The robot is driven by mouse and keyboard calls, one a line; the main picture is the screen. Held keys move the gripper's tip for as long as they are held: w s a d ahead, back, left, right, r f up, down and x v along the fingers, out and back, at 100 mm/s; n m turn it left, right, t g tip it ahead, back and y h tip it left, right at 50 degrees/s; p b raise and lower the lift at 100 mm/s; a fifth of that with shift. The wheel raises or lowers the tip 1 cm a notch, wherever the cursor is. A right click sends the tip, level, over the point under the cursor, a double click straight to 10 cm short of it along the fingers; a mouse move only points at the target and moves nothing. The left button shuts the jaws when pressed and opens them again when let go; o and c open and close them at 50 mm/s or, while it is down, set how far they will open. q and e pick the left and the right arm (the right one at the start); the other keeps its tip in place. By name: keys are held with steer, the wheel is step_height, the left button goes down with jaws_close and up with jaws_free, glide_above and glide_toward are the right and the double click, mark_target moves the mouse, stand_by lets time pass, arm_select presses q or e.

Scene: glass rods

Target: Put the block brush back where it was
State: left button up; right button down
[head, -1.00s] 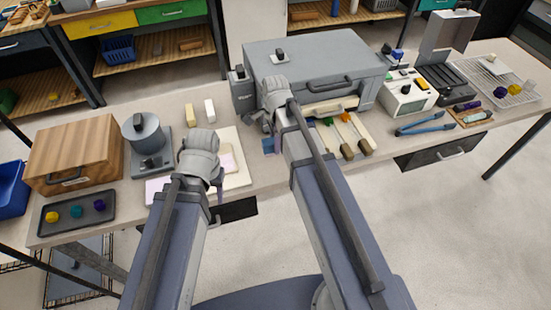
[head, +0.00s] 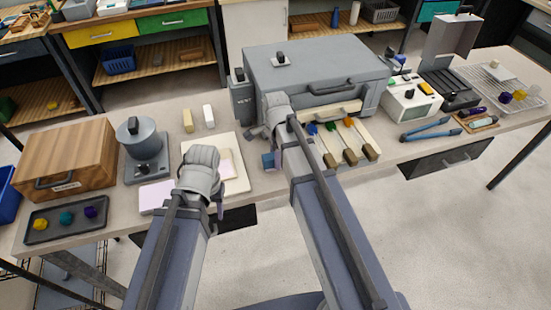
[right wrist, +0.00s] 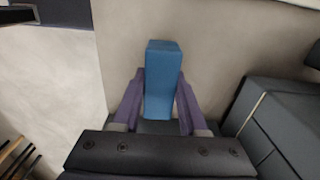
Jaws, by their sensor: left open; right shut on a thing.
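My right gripper (right wrist: 160,100) is shut on a blue block (right wrist: 162,70), seen between its two purple fingers in the right wrist view; I take it for the block brush. In the head view the block (head: 268,160) shows small beside the right arm's end, over the table (head: 255,185) in front of the large grey case. I cannot tell whether it touches the table. My left gripper (head: 220,207) is open and mostly hidden behind its own wrist, near the front edge of a cream board (head: 240,180).
The grey case (head: 310,65) stands behind the right gripper. A rack with several coloured-top rods (head: 345,140) lies to its right. A pale yellow block (head: 187,120) and a white block (head: 209,116) stand behind the board. A grey pot device (head: 145,145) is further left.

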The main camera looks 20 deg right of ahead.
steer(key=shift+f, duration=0.25)
steer(key=shift+c, duration=2.2)
jaws_free()
steer(key=shift+r, duration=0.1)
step_height(320, 180, up, 12)
steer(key=p, duration=1.2)
steer(key=s+a+n, duration=0.5)
steer(key=s+n, duration=0.2)
steer(key=n, duration=0.3)
steer(key=s+a+n+h, duration=0.1)
steer(key=s+a+n, duration=0.4)
steer(key=n, duration=0.6)
steer(key=shift+s+a+r, duration=0.2)
steer(key=shift+s+a, duration=0.05)
steer(key=shift+s, duration=0.9)
